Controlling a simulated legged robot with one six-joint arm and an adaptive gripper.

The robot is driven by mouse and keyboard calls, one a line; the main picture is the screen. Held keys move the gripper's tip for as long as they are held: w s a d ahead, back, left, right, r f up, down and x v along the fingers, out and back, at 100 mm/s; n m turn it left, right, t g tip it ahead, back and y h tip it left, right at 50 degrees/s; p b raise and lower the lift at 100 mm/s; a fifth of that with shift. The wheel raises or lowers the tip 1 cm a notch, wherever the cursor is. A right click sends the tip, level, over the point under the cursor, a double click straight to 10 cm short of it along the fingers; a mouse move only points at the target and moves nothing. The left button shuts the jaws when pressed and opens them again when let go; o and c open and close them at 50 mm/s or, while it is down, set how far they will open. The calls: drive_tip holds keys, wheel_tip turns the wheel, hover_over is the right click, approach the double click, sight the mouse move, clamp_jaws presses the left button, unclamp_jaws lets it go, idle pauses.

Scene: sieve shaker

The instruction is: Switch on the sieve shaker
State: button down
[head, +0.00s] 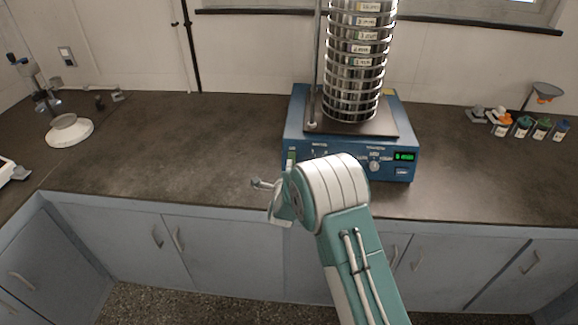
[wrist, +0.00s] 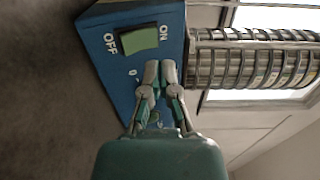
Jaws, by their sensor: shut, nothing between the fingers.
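The sieve shaker has a blue base (head: 408,128) and a tall stack of metal sieves (head: 355,75). It stands on the dark counter. Its green display (head: 404,157) is lit at the right of the front panel. In the wrist view, the green rocker switch (wrist: 138,37) sits on the blue face (wrist: 108,72) between the words OFF and ON. My gripper (wrist: 160,64) is shut and empty, its fingertips close to the switch on its ON side. I cannot tell if they touch the panel. In the head view, my wrist hides part of the front panel.
A counter (head: 190,140) runs along the wall, with free room left of the shaker. Several small jars (head: 522,127) stand at the right. Cabinets (head: 130,240) lie below the counter edge.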

drive_tip(key=s+r, duration=0.2)
drive_tip(key=s, duration=0.6)
drive_tip(key=shift+a+r, duration=0.15)
drive_tip(key=shift+s, duration=0.1)
drive_tip(key=s+d+r+n+g+y, duration=0.1)
drive_tip(key=s+d+r+n+g, duration=0.3)
drive_tip(key=r, duration=0.4)
drive_tip(key=s+d+r+n+g+y, duration=0.1)
drive_tip(key=s+d+r+n+y, duration=0.1)
drive_tip(key=s+d+r+n, duration=0.4)
drive_tip(key=s+d+r+n+g+h, duration=0.1)
drive_tip(key=s+d+r+n+g, duration=0.1)
drive_tip(key=s, duration=1.1)
drive_tip(key=s+d+r+n+g+h, duration=0.1)
drive_tip(key=s+d+n+g, duration=0.4)
drive_tip(key=s, duration=0.8)
drive_tip(key=d+n, duration=0.1)
drive_tip(key=d, duration=0.2)
drive_tip(key=shift+s+r, duration=0.3)
drive_tip(key=shift+r, duration=0.1)
drive_tip(key=c, duration=1.3)
unclamp_jaws()
drive_tip(key=shift+c, duration=0.2)
